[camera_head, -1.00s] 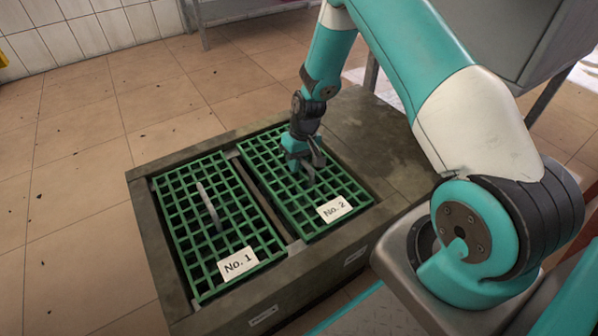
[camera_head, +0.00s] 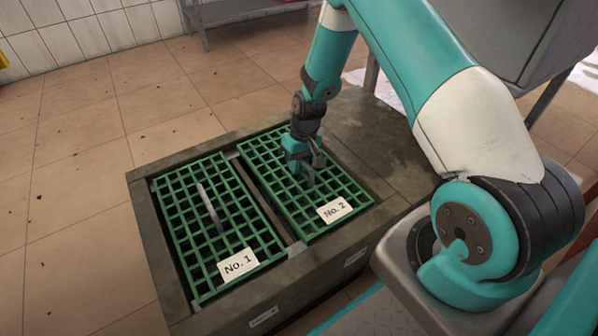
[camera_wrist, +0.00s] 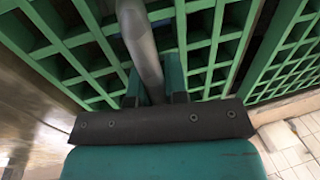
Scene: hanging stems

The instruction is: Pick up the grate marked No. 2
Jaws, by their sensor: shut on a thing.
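The green grate marked No. 2 (camera_head: 279,180) lies in the right half of the frame, its white label at the near end. It also shows in the wrist view (camera_wrist: 207,58). My gripper (camera_head: 307,172) is over the middle of this grate, pointing down. It is shut on the grate's grey bar handle (camera_wrist: 139,45), which runs between the fingers in the wrist view. In the head view the gripper mostly hides this handle. The grate looks level and seated in its opening; I cannot tell any small lift.
The green grate marked No. 1 (camera_head: 180,222) lies to the left with its own grey handle (camera_head: 208,207). A dark stone-like frame (camera_head: 152,258) surrounds both grates, with a divider between them. Tiled floor (camera_head: 80,190) lies open to the left.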

